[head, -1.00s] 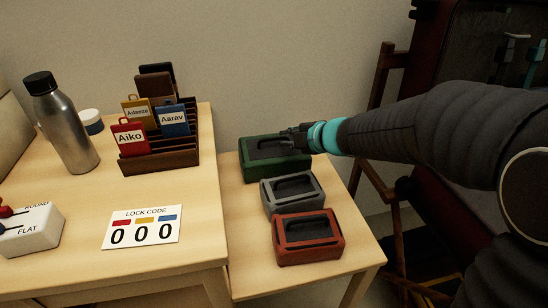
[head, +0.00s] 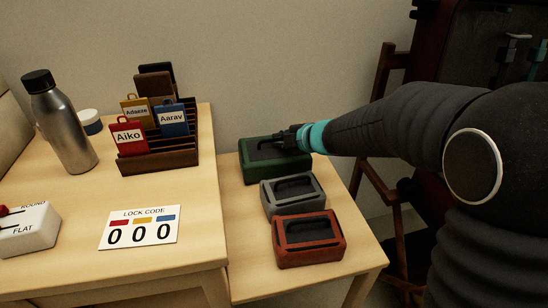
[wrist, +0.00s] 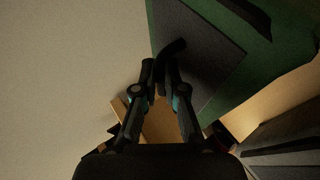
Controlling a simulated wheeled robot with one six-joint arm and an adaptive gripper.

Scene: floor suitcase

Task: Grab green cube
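The green cube (head: 262,172) is a soft box with a dark top panel and black handle, at the back of the lower side table. It also shows in the wrist view (wrist: 291,51), filling the upper right. My gripper (head: 281,143) is over the right part of its top, at the handle. In the wrist view my gripper's fingertips (wrist: 159,66) are close together, with a dark curved piece, seemingly part of the handle, at the right finger. I cannot tell whether the fingers are closed on it. The gripper hides part of the handle in the head view.
A grey cube (head: 292,208) and a red cube (head: 310,259) stand in front of the green one. The higher table at left holds a bottle (head: 62,125), a tag rack (head: 160,160) and a lock code card (head: 139,228). The wall is close behind.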

